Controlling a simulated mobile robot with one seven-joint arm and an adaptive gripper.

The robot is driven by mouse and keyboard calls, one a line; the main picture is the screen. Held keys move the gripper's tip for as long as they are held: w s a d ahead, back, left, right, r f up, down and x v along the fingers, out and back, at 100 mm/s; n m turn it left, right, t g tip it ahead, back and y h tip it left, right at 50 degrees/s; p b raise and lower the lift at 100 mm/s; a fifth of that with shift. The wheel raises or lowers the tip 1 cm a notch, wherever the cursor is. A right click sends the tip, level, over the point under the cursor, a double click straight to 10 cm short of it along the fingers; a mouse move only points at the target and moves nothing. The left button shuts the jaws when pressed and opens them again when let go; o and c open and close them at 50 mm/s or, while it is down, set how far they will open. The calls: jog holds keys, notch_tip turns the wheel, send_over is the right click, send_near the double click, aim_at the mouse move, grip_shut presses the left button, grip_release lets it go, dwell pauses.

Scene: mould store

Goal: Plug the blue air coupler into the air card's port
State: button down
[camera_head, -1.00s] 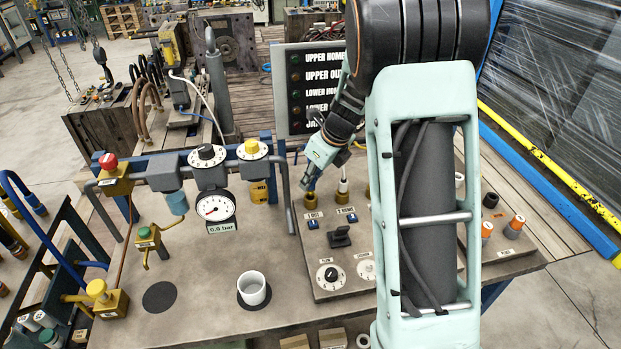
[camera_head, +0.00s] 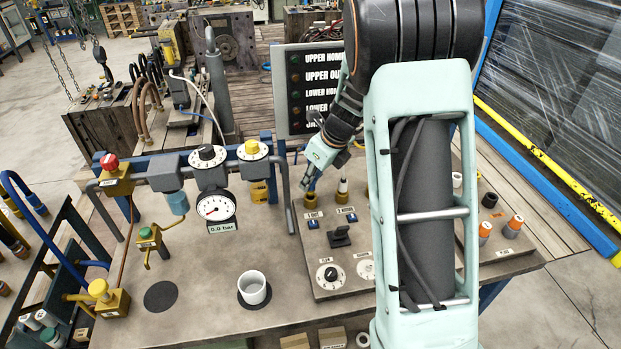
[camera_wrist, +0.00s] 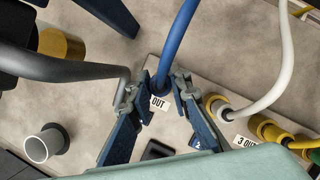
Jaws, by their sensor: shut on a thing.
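The air card (camera_head: 316,270) is the panel with labelled ports on the bench. My gripper (camera_head: 306,184) points down at the brass port (camera_head: 310,201) labelled 1 OUT. In the wrist view my gripper (camera_wrist: 161,88) is shut on the lower end of a blue hose (camera_wrist: 180,35), where the blue coupler is. The OUT label (camera_wrist: 160,103) shows just beside the fingertips. The fingers hide most of the coupler and the port mouth, so I cannot tell whether it is seated.
A white hose (camera_wrist: 275,70) stands in the neighbouring port, with yellow fittings (camera_wrist: 262,128) beyond. A grey pipe (camera_wrist: 70,70) runs close left of my fingers. The pressure gauge (camera_head: 216,206) reads 0.0 bar. A white cup (camera_head: 253,290) stands on the bench.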

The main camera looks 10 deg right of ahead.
jog(key=shift+f+b, duration=0.4)
jog(key=shift+f, duration=0.8)
dwell(1.5)
jog(key=c, duration=1.3)
grip_release()
jog(key=shift+r, duration=0.15)
notch_tip(320, 180, up, 8)
jog(key=p, duration=0.7)
jog(key=shift+f, duration=0.35)
